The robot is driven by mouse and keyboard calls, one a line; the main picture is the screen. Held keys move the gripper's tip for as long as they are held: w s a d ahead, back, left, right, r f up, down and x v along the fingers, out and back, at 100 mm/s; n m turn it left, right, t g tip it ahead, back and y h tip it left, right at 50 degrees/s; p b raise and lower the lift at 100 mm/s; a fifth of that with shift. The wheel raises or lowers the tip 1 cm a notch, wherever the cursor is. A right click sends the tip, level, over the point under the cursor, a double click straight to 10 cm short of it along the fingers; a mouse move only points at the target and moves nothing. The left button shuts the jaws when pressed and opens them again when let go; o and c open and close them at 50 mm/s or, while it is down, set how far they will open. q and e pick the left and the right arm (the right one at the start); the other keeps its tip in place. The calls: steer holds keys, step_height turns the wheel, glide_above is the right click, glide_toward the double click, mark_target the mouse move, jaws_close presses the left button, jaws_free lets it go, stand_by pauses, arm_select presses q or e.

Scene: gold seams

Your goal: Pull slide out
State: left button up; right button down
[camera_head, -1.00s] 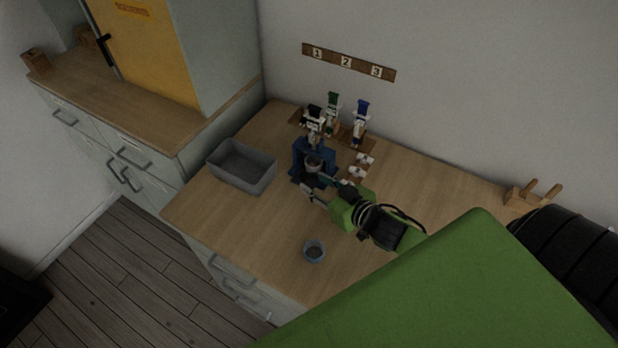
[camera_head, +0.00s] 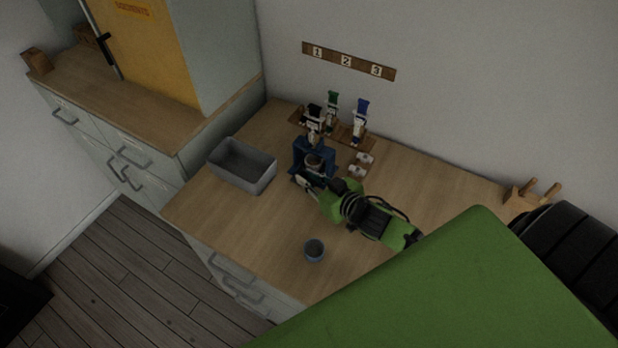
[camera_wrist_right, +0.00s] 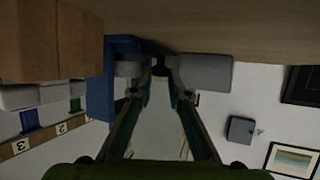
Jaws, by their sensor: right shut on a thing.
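A blue stand (camera_head: 329,156) is on the wooden worktop, with a round grey cup (camera_head: 313,161) inside its frame. In the right wrist view the blue stand (camera_wrist_right: 100,90) is at the left, with the grey cup (camera_wrist_right: 128,67) beside the fingers. My right gripper (camera_head: 305,181) is at the stand's front, low down. Its fingertips (camera_wrist_right: 161,72) meet on a small dark piece, which looks like the slide's handle. The fingers mostly hide it, and the slide's body cannot be made out. My left gripper is not in view.
A grey bin (camera_head: 262,181) stands left of the blue stand. A small blue-grey cup (camera_head: 314,250) stands toward the front edge. Behind are coloured dispensers (camera_head: 361,115) on a wooden rack, and small white pieces (camera_head: 360,166) lie to the right. The worktop's front left is clear.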

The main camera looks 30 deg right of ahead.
steer(key=s+a, duration=0.1)
steer(key=a, duration=0.1)
steer(key=s+a+p, duration=0.1)
steer(key=s+a, duration=0.1)
steer(key=a, duration=0.1)
steer(key=s+a, duration=0.1)
steer(key=a, duration=0.1)
steer(key=shift+s+a+p, duration=0.2)
steer(key=shift+a+p, duration=0.05)
steer(key=shift+p, duration=0.1)
steer(key=c, duration=1.9)
jaws_free()
steer(key=v, duration=1.2)
steer(key=shift+f, duration=0.1)
